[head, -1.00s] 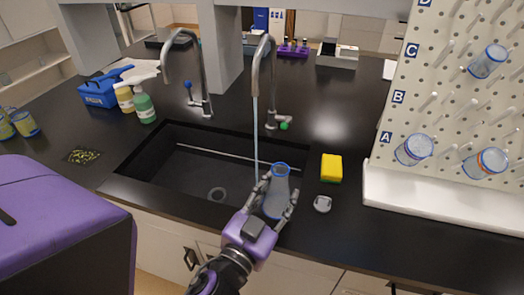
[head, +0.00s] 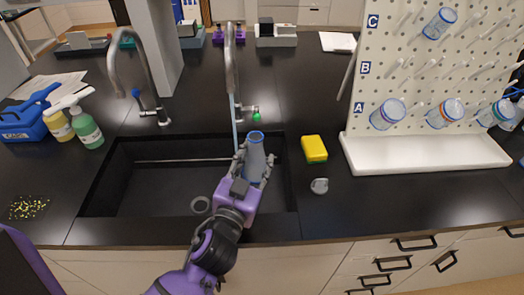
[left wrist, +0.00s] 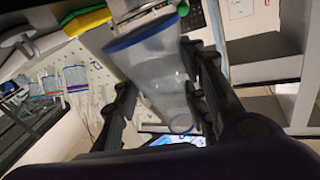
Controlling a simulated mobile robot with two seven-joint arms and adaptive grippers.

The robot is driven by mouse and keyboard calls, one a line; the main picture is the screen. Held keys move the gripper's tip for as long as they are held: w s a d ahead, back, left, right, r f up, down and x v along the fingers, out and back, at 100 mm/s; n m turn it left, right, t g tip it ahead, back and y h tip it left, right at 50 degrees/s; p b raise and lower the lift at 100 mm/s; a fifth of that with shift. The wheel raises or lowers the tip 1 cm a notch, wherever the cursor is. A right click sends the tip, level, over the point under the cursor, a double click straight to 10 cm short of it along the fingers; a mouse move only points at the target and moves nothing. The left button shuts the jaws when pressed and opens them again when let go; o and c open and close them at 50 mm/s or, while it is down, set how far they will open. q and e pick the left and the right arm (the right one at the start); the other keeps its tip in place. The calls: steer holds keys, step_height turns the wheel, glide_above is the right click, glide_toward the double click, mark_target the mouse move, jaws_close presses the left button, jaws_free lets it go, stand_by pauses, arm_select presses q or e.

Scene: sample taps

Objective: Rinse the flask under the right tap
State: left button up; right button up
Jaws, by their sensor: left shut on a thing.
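A clear flask (head: 255,154) with a blue rim is held about upright, rim up, over the right part of the black sink (head: 140,190) in the head view. My left gripper (head: 254,168) is shut on it. In the left wrist view the flask (left wrist: 155,65) sits between the two fingers. The right tap (head: 231,70) has a green knob (head: 256,116). A thin water stream (head: 235,135) falls from its spout just left of the flask; I see no water entering the rim. My right gripper is out of view.
The left tap (head: 122,55) has a blue knob. A yellow sponge (head: 314,149) and a small grey piece (head: 319,186) lie right of the sink. A pegboard (head: 440,60) holds several flasks above a white tray (head: 420,156). Spray bottles (head: 87,128) stand at left.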

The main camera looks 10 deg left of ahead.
mark_target(263, 152)
arm_select(q)
steer(key=w, duration=0.1)
steer(key=w+d, duration=0.1)
steer(key=w, duration=0.1)
steer(key=shift+w+d+f+m+h, duration=0.1)
steer(key=shift+w+d+m+h, duration=0.05)
steer(key=shift+d+m+h, duration=0.15)
steer(key=shift+w+a+f, duration=0.1)
steer(key=shift+w+f, duration=0.05)
steer(key=shift+w, duration=0.05)
steer(key=shift+w+a+f, duration=0.1)
steer(key=shift+a+f, duration=0.05)
steer(key=shift+a, duration=0.1)
steer(key=w+a+f+b, duration=0.1)
steer(key=w+a+f, duration=0.1)
steer(key=w+a, duration=0.3)
steer(key=a, duration=0.4)
steer(key=shift+f+b, duration=0.15)
steer(key=shift+b, duration=0.2)
steer(key=shift+a, duration=0.1)
stand_by(1.4)
